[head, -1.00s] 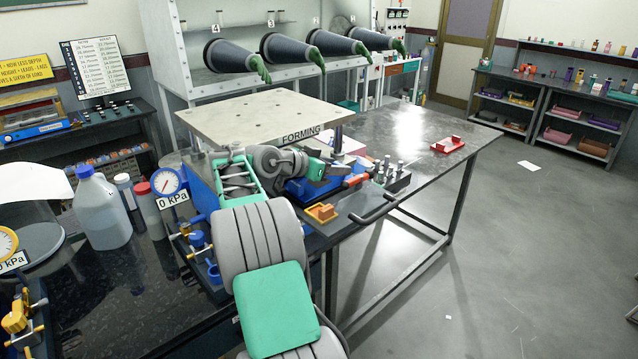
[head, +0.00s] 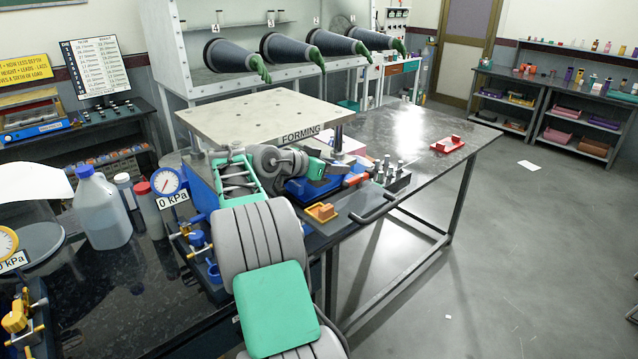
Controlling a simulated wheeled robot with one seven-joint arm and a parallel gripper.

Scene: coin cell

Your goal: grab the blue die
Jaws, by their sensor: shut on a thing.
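My gripper (head: 338,168) is at the end of my green and grey arm, beside the press plate marked FORMING. It is low over a blue holder (head: 308,189) on the bench. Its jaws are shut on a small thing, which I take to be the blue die. The fingers and arm hide most of that thing, so its outline is not clear. I cannot tell whether it is clear of the holder.
The FORMING plate (head: 265,115) stands just behind and left of my gripper. A dark rack with metal pegs (head: 392,178), an orange-yellow block (head: 322,212) and a black handle (head: 375,208) are close on the right. The dark bench (head: 425,125) is mostly clear beyond, with a red piece (head: 447,145).

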